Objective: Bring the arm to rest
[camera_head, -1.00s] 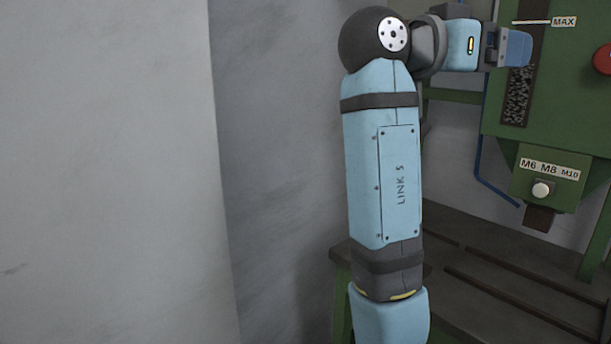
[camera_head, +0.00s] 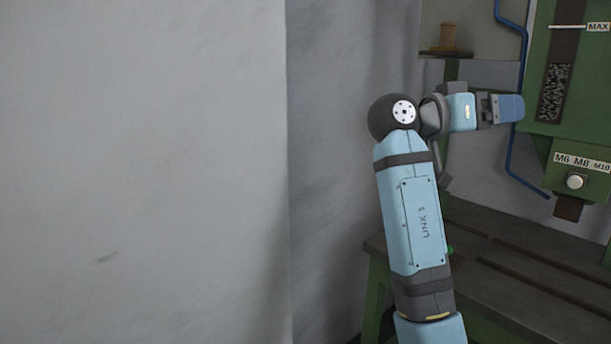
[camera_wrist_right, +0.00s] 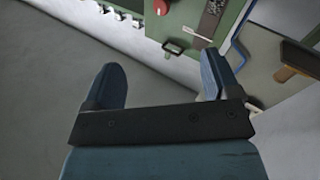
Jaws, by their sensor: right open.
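My right arm (camera_head: 420,210) rises from the bottom of the head view, a light blue link marked LINK 5 with a dark round joint above it. My right gripper (camera_head: 508,108) points to the right at the top of this arm, in front of the wall and left of the green machine. In the right wrist view, its two blue fingers (camera_wrist_right: 165,85) stand wide apart with nothing between them. My left gripper is not in view.
The green machine (camera_head: 590,105) has a sight window, a MAX label and a M6 M8 M10 selector box (camera_head: 576,178). A dark slatted bench (camera_head: 520,270) stands below. A blue pipe (camera_head: 512,150) runs beside the machine. The grey wall side at left is clear.

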